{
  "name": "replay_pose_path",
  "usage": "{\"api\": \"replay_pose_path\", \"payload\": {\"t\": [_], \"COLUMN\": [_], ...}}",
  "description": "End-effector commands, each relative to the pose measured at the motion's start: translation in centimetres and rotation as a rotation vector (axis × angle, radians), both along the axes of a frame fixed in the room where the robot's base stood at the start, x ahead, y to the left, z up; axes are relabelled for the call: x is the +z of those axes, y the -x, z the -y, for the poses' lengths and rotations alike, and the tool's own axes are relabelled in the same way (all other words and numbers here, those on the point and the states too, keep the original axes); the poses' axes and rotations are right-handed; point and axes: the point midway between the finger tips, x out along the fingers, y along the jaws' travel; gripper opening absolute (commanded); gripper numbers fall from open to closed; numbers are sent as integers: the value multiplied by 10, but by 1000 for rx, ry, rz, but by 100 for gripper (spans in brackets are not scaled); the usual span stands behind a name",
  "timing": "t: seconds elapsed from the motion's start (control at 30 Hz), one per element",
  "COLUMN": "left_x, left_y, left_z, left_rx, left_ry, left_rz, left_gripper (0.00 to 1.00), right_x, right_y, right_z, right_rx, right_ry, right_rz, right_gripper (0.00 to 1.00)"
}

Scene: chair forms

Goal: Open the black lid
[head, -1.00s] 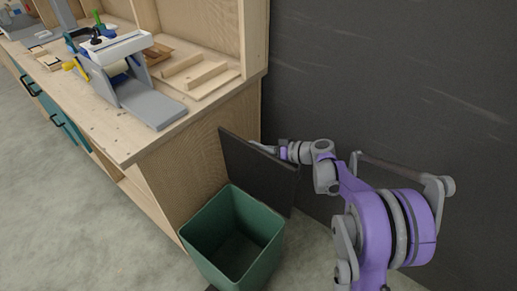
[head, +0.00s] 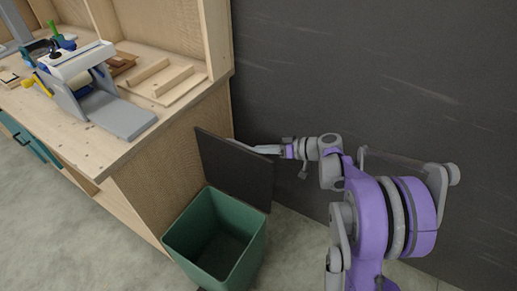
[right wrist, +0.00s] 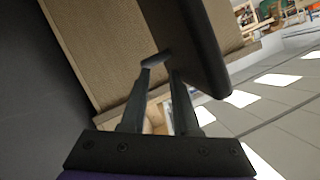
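The black lid (head: 235,170) stands raised and roughly upright at the back of the green bin (head: 181,240), whose mouth is uncovered. My right gripper (head: 258,148) is behind the lid's top edge, on the wall side. In the right wrist view the lid (right wrist: 188,40) is a dark slab crossing beside the right finger. The two fingers (right wrist: 165,68) are apart with nothing between them; whether one touches the lid I cannot tell. My left gripper is not in view.
A wooden workbench (head: 160,160) stands left of the bin, carrying a grey and white device (head: 115,112) and a wooden frame (head: 165,85). A dark wall (head: 370,70) rises close behind the lid and my right arm. Grey floor (head: 80,230) is clear at lower left.

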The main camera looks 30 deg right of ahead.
Motion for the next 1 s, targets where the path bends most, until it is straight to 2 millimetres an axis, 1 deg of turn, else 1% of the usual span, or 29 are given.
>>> {"api": "replay_pose_path", "payload": {"t": [0.17,1.0], "left_x": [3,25], "left_y": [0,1], "left_z": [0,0], "left_rx": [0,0], "left_ry": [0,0], "left_rz": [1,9], "left_gripper": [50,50], "right_x": [3,21], "right_y": [4,44], "right_z": [4,43], "right_rx": [-1,-1], "right_ry": [1,0], "right_rz": [0,1], "right_gripper": [30,30]}}
